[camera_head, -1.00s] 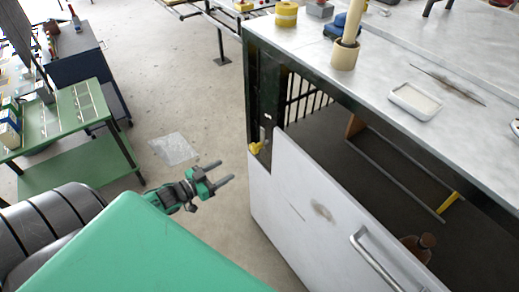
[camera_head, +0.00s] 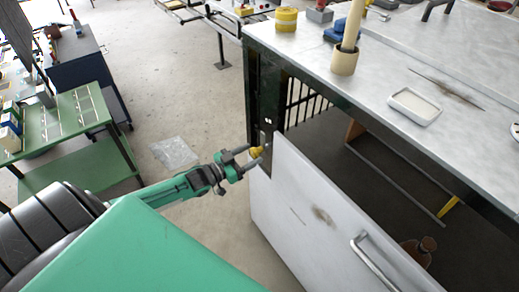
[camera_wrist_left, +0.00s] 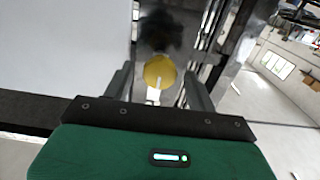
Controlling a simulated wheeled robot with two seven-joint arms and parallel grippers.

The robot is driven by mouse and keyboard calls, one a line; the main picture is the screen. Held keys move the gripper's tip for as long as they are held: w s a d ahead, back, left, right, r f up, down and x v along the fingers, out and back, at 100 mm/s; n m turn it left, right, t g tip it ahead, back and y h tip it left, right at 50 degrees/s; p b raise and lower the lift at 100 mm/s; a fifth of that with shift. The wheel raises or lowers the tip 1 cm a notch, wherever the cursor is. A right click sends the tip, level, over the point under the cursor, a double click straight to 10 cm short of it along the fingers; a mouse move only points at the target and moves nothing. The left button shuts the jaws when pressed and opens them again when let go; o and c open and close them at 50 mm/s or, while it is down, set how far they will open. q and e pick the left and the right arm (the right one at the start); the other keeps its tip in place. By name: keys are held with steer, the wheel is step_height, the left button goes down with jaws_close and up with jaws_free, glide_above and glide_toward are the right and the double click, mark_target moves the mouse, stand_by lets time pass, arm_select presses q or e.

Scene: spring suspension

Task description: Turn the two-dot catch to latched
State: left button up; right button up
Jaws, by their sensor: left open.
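The catch is a yellow knob (camera_head: 256,153) on the dark left post of the workbench, beside the upper left corner of the pale door panel (camera_head: 310,215). In the left wrist view the knob (camera_wrist_left: 159,71) is a yellow disc with a pale bar below it. I cannot make out any dots. My left gripper (camera_head: 248,161) is open, with its fingers on either side of the knob. In the left wrist view the fingers (camera_wrist_left: 158,90) stand left and right of it, and I see no clear contact. My right gripper is not in view.
The workbench top (camera_head: 430,70) carries a cream holder (camera_head: 345,60), a white tray (camera_head: 415,104) and a yellow roll (camera_head: 286,18). The panel has a metal handle (camera_head: 375,265). A green table (camera_head: 62,120) stands at the left. The floor between is mostly clear.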

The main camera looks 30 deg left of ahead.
mark_target(260, 150)
arm_select(q)
steer(key=shift+x, duration=2.25)
jaws_close()
